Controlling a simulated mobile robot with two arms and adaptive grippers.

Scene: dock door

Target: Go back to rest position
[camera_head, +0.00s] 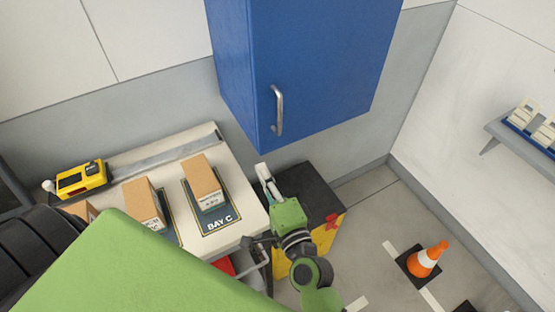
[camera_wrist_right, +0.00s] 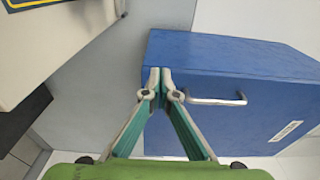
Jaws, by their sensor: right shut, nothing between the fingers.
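My right gripper (camera_head: 264,174) is below the blue wall cabinet in the head view, over the dark top beside the white bench. Its fingers are shut and hold nothing; they also show closed together in the right wrist view (camera_wrist_right: 160,78). The blue cabinet (camera_head: 302,70) has its door closed, with a metal handle (camera_head: 278,110). The cabinet shows ahead of the fingers in the right wrist view (camera_wrist_right: 240,85), its handle (camera_wrist_right: 217,100) just right of the fingertips. The fingers are not around the handle. My left gripper is not in view.
The white bench (camera_head: 236,236) holds cardboard boxes (camera_head: 201,181) on marked mats and a yellow device (camera_head: 82,180). A black-topped yellow cabinet (camera_head: 318,197) stands right of it. A shelf (camera_head: 505,133) is on the right wall.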

